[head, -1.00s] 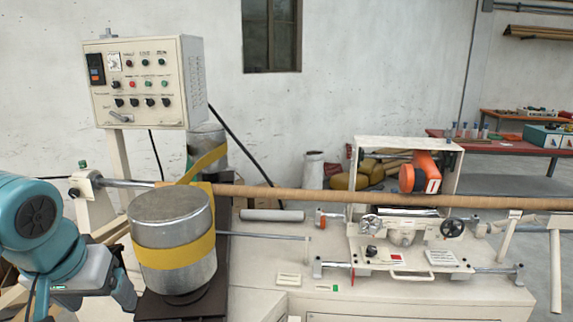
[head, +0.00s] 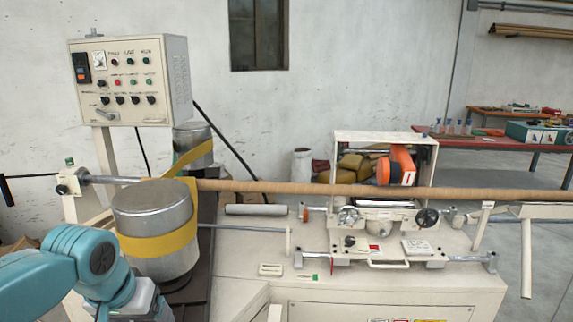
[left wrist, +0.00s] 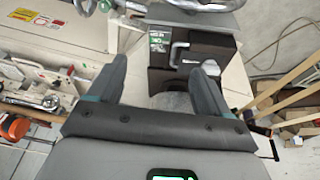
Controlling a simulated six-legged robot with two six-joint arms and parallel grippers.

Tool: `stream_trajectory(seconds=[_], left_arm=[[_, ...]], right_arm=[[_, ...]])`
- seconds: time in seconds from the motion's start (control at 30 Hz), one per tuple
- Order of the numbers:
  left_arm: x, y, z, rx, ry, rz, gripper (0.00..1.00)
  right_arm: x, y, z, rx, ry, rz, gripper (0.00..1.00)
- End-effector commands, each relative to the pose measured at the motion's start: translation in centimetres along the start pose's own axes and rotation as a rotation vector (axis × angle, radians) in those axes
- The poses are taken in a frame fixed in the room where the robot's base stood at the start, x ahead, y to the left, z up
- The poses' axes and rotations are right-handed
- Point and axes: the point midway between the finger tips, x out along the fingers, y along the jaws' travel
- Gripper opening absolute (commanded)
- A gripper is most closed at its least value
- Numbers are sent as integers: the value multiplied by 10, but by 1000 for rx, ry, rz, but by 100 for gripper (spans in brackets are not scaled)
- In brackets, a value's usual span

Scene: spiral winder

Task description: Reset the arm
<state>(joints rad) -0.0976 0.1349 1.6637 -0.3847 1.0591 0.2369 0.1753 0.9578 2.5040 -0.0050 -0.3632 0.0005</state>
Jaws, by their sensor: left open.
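My left arm (head: 75,265) enters the head view at the lower left, in front of the winder. Its wrist end is low, near the bottom edge, and its fingertips are not clear there. In the left wrist view my left gripper (left wrist: 157,75) has its two fingers wide apart with nothing held between them. Beyond the fingers are a dark box (left wrist: 165,85) with a label and handle and pale machine surfaces. My right arm and gripper are not in view.
Right beside my left arm stands a metal drum (head: 150,208) with a yellow belt (head: 160,243). A brown tube (head: 330,188) runs across the winder. A control box (head: 130,80) stands behind. Wooden bars (left wrist: 285,80) lie at right in the wrist view.

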Motion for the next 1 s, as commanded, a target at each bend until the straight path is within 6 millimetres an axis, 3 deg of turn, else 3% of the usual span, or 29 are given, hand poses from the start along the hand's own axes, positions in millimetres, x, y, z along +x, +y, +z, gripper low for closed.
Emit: stream_trajectory(seconds=[0.17,0.27,0.4,0.5,0.7,0.87,0.9,1.0], left_arm=[[76,25,16,35,-59,66,79],[132,43,40,44,-102,122,79],[217,70,100,20,-175,211,79],[262,85,150,-18,-216,257,79],[312,101,254,-111,-288,293,79],[323,104,333,-182,-344,275,79],[346,102,335,-180,-327,274,79],[373,101,341,-178,-322,275,79]], right_arm=[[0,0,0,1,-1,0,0],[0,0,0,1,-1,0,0],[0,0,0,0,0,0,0],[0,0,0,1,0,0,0],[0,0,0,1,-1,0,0],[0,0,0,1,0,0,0],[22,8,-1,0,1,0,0],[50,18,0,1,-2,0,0]])
